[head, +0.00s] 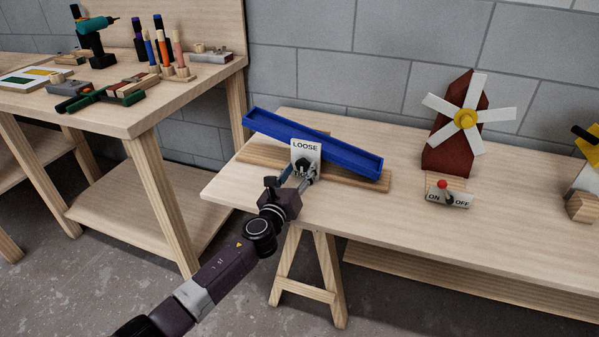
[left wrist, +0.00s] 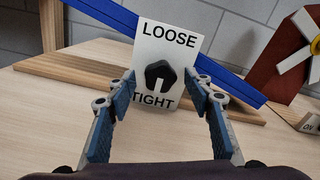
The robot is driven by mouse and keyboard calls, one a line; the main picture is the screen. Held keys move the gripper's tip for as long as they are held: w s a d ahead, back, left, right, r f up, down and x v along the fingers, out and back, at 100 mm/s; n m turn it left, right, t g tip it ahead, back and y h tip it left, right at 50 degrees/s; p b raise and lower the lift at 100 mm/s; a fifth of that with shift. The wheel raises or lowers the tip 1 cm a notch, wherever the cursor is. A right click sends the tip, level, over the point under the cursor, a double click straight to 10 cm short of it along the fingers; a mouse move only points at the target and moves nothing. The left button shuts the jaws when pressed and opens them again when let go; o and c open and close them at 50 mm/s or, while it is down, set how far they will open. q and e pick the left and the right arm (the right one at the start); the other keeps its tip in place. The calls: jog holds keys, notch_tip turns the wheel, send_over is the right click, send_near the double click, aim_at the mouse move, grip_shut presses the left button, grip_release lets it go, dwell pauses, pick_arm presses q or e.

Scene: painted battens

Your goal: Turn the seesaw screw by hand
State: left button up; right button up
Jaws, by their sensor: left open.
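The seesaw is a blue trough (head: 345,152) on a wooden base (head: 365,181), tilted down to the right. A white plate (head: 306,149) on its front reads LOOSE at the top; in the left wrist view the plate (left wrist: 181,58) also reads TIGHT at the bottom. The screw is a black knob (left wrist: 160,74) on the plate, with a pale mark on its lower side towards TIGHT. My left gripper (head: 299,174) is in front of the plate. In the left wrist view its open fingers (left wrist: 160,86) stand either side of the knob, with gaps visible. My right gripper is out of view.
A red windmill (head: 451,143) and an ON/OFF switch box (head: 448,196) stand to the right on the same bench (head: 480,217). Another bench (head: 125,118) at left holds a drill (head: 91,34) and other tools. The bench between seesaw and switch is clear.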

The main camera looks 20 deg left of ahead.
pick_arm(q)
jog(key=c, duration=1.2)
jog(key=shift+o, duration=0.2)
